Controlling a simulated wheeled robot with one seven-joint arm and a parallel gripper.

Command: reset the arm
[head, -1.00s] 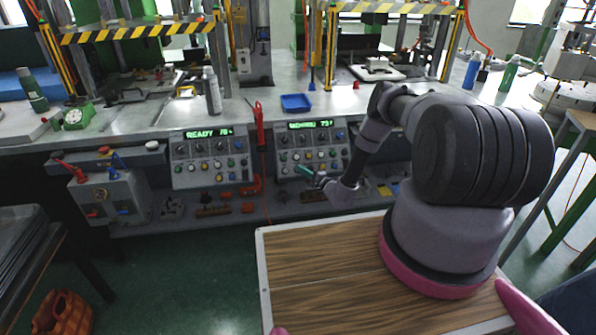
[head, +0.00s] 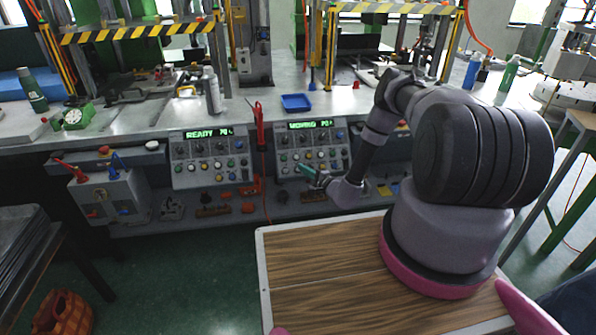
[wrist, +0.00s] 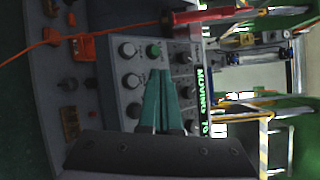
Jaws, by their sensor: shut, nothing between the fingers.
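My gripper (head: 308,171) is in front of the right control panel (head: 313,147) in the head view, at the end of my bent arm. In the wrist view its green fingers (wrist: 161,75) lie together, with nothing between them. Their tips show over the panel's knobs and buttons; I cannot tell the gap to the panel. The panel's display reads "MOVING" in green, and it also shows sideways in the wrist view (wrist: 203,100).
A left control panel (head: 211,158) reads "READY". A red-handled tool (head: 259,118) hangs between the panels. A blue tray (head: 296,102) and a grey bottle (head: 212,90) stand on the bench above. A grey box with levers (head: 110,196) is at left.

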